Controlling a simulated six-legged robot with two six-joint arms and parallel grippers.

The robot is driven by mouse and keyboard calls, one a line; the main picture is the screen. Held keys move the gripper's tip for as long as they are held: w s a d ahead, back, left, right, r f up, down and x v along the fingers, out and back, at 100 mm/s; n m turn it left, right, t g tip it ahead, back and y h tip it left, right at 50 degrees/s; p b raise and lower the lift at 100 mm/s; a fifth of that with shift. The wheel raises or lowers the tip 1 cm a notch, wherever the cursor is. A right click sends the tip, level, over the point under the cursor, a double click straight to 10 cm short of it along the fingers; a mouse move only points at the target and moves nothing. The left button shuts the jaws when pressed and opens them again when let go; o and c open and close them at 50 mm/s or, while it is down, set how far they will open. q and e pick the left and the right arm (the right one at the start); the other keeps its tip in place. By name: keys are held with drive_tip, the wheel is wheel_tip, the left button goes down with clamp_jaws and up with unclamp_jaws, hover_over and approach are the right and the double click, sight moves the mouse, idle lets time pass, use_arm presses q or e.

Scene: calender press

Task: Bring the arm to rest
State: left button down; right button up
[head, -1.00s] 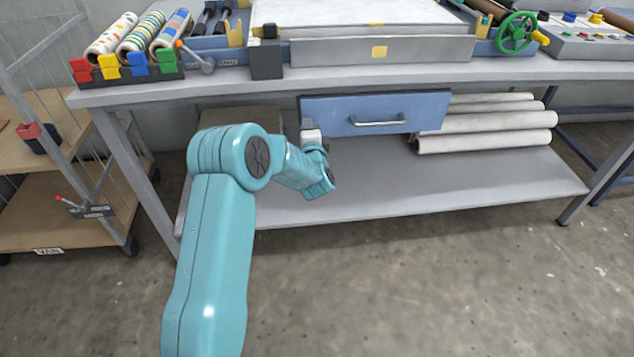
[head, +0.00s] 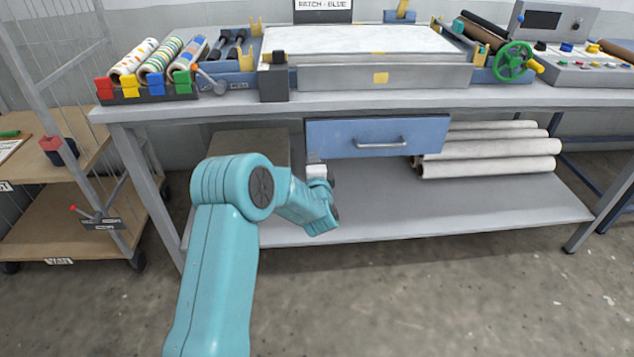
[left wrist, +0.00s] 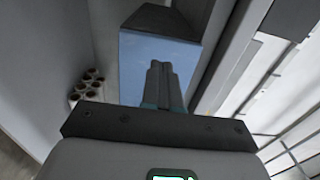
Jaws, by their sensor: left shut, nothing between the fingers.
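My left arm (head: 225,250) reaches up from the bottom of the head view and bends right at the elbow. My left gripper (head: 315,165) is at its far end, just below the blue drawer (head: 345,138) of the press table, small and partly hidden. In the left wrist view the two dark fingers (left wrist: 160,84) are together with nothing between them. A blue surface lies beyond them; I cannot tell the distance. My right gripper is in neither view.
The grey table (head: 250,108) carries the press bed (head: 365,42), patterned rolls (head: 160,62) and a green handwheel (head: 513,62). White rolls (head: 495,160) lie on the lower shelf (head: 480,212). A wire cart (head: 85,218) stands left. The floor in front is clear.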

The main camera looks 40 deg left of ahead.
use_arm(q)
drive_tip(key=v, duration=0.8)
drive_tip(key=d+f+m+h, duration=0.3)
drive_tip(key=d+f+h, duration=0.4)
drive_tip(key=d+f, duration=0.65)
drive_tip(key=s+d+f+n+g+h, duration=0.35)
drive_tip(key=s+d+f, duration=0.3)
drive_tip(key=d, duration=0.25)
drive_tip(key=s+d+f+n+g+h, duration=0.2)
drive_tip(key=s+d+f+g+h, duration=0.1)
drive_tip(key=s+d+f+h, duration=0.35)
drive_tip(key=s+d+f+n+g, duration=0.1)
drive_tip(key=s+d+n+g, duration=0.45)
drive_tip(key=s+n, duration=0.4)
wheel_tip(320, 180, up, 16)
drive_tip(key=s+m+p, duration=0.1)
drive_tip(key=p, duration=1.5)
drive_tip(key=shift+s+d+m+t+h, duration=0.3)
drive_tip(key=shift+s+m, duration=0.1)
